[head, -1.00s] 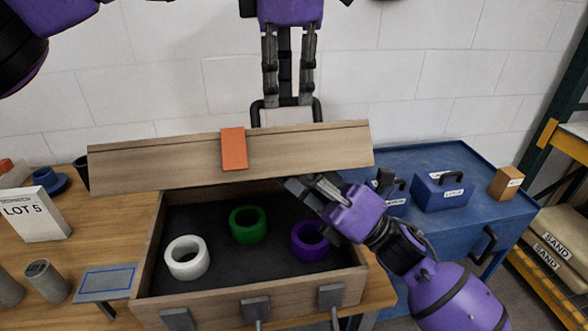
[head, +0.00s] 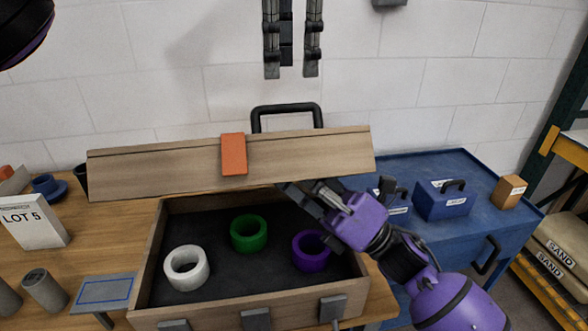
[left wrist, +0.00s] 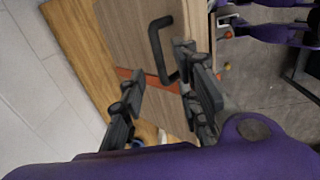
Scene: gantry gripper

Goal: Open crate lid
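The wooden crate (head: 150,262) is open at the front, showing its dark inside. Its wooden lid (head: 310,158) is raised and tilted over the back of the crate, with an orange tab (head: 233,155). The lid's black handle (head: 287,108) sticks up behind it. My left gripper (head: 292,72) is open and empty above the handle, apart from it. The left wrist view shows the handle (left wrist: 160,48) beyond the spread fingers (left wrist: 160,98). My right gripper (head: 293,192) is at the lid's lower edge on the right; the lid partly hides its tips.
White (head: 187,268), green (head: 248,233) and purple (head: 310,252) rings lie in the crate. Grey latches (head: 255,319) are on its front. A LOT 5 sign (head: 32,222) and grey cylinders stand left. A blue cart (head: 480,225) with blue boxes (head: 440,200) stands right.

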